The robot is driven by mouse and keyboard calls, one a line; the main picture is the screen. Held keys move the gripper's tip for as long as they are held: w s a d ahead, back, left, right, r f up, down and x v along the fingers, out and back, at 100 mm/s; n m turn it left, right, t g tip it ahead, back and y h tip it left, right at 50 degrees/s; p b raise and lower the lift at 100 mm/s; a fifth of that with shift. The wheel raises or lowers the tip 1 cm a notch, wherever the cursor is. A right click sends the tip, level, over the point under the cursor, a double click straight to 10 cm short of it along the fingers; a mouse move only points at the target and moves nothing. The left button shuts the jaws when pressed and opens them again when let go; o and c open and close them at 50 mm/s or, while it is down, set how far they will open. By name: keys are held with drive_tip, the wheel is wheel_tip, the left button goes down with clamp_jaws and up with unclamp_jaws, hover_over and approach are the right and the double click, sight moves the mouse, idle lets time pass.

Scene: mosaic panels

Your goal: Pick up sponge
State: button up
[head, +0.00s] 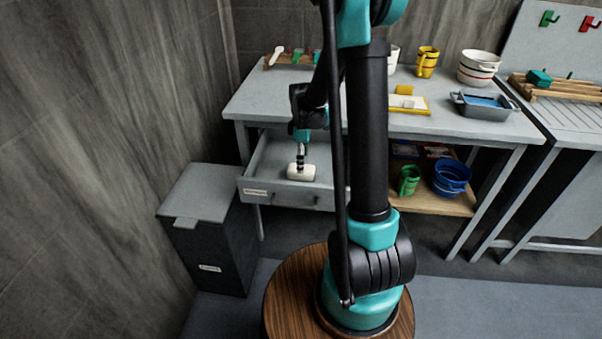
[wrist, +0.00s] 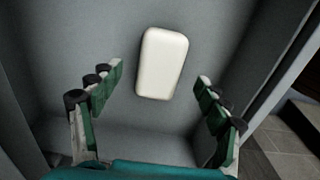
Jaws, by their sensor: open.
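A white rounded block that looks like the sponge (head: 301,173) lies in the open drawer (head: 262,192) under the left part of the worktable. It also shows in the wrist view (wrist: 162,63), flat on the grey drawer floor, slightly tilted in the picture. My gripper (head: 300,157) reaches down into the drawer just above the sponge. In the wrist view its green-padded fingers (wrist: 158,92) are spread wide, with the sponge between and beyond their tips. The fingers look apart from the sponge. The gripper holds nothing.
Drawer walls stand close on both sides of my fingers. The grey worktable (head: 250,103) lies above and behind the drawer. A lidded grey bin (head: 208,240) stands at left. A green mug (head: 409,180) and blue bowls (head: 451,178) sit on the lower shelf at right.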

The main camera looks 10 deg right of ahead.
drive_tip(key=shift+a+f, duration=0.15)
drive_tip(key=shift+f, duration=1.2)
drive_tip(key=shift+a+f, duration=0.1)
drive_tip(key=shift+f, duration=1.2)
drive_tip(key=shift+c, duration=0.4)
drive_tip(key=c, duration=0.9)
